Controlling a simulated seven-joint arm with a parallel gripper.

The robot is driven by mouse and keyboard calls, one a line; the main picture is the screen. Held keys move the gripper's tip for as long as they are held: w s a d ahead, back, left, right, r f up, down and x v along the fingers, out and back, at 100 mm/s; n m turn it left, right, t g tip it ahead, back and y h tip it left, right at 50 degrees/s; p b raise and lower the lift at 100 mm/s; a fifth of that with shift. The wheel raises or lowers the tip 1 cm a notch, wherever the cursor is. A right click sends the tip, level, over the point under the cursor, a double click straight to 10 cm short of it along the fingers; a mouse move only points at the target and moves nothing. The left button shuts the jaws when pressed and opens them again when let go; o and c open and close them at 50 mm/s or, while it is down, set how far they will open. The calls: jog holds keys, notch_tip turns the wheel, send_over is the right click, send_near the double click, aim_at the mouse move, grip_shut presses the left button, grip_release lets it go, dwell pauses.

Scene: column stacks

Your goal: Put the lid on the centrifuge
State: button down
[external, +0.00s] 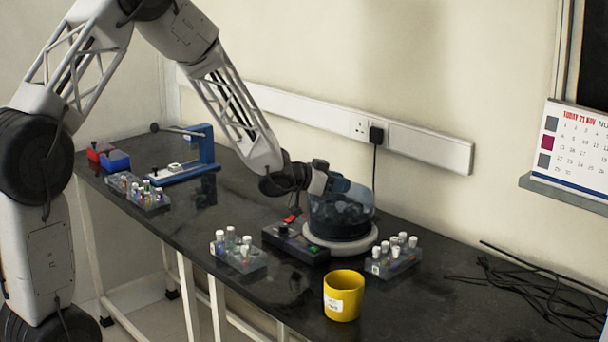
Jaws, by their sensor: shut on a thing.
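The centrifuge (370,242) stands on the dark bench, with a pale round base and a black control box (290,242) at its left. The lid (361,198) is a clear, smoky dome over the centrifuge's round body. My gripper (336,184) is at the top of the lid and shut on it; its fingertips are hard to make out against the dark dome. I cannot tell whether the lid's rim touches the base or hangs just above it.
Tube racks stand left (238,252) and right (393,258) of the centrifuge, with a yellow mug (343,295) in front. Loose black cables (535,290) lie at right. A blue device (205,150) and more tubes (140,190) stand at far left. A wall plug cord (374,165) hangs behind.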

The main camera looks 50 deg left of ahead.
jog(key=shift+f, duration=0.9)
jog(key=shift+c, duration=1.3)
grip_release()
jog(key=shift+r, duration=0.1)
jog(key=shift+r, duration=2.9)
